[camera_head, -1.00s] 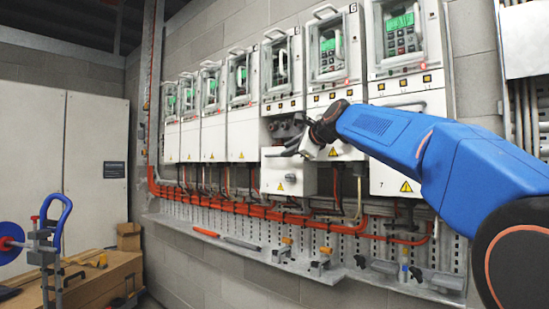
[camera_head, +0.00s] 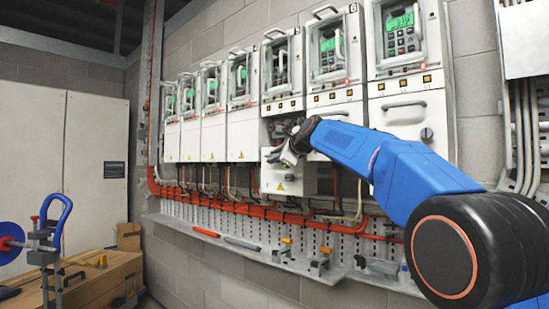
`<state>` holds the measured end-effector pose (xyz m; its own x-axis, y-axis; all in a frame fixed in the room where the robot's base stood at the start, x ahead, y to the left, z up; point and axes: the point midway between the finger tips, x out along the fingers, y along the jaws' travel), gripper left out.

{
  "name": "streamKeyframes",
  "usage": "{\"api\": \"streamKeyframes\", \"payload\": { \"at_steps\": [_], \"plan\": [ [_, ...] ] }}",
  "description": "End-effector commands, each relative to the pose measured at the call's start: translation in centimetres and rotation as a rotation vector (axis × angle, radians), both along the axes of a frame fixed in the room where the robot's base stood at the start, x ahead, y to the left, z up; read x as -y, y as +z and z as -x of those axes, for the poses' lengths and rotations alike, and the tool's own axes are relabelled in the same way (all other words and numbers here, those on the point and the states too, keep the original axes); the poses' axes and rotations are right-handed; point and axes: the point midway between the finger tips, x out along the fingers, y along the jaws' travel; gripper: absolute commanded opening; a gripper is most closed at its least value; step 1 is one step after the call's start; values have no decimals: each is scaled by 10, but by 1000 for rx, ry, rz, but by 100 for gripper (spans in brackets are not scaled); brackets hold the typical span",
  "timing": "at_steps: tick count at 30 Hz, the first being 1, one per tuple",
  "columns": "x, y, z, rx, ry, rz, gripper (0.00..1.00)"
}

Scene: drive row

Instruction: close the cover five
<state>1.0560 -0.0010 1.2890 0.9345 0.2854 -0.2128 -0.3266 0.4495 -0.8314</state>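Drive five (camera_head: 282,72) is the fifth white unit from the left in the wall row. Its lower cover (camera_head: 290,186), white with a yellow warning triangle, is swung down and sticks out from the wall. The opening above it (camera_head: 282,127) shows dark parts inside. My gripper (camera_head: 273,156) is at the top of this cover, in front of the opening. It looks very close to the cover, but I cannot tell if it touches. The fingers are small and partly hidden by my wrist, so I cannot tell if they are open or shut.
Neighbouring drive covers, such as the fourth (camera_head: 242,135), sit flat. Red cables (camera_head: 250,209) run below the row. A metal shelf (camera_head: 235,252) with tools and clamps juts out underneath. A wooden bench (camera_head: 105,280) stands at lower left.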

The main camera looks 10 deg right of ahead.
Motion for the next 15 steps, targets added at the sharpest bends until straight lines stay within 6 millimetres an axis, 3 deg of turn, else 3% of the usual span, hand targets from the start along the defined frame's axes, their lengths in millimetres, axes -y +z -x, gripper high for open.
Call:
{"api": "streamKeyframes", "payload": {
  "at_steps": [1,3,10,15],
  "plan": [
    [0,0,0,0,0,0,18],
    [0,0,0,0,0,0,1],
    [0,2,0,0,1,0,0],
    [0,21,-1,4,2,1,0]
  ]
}}
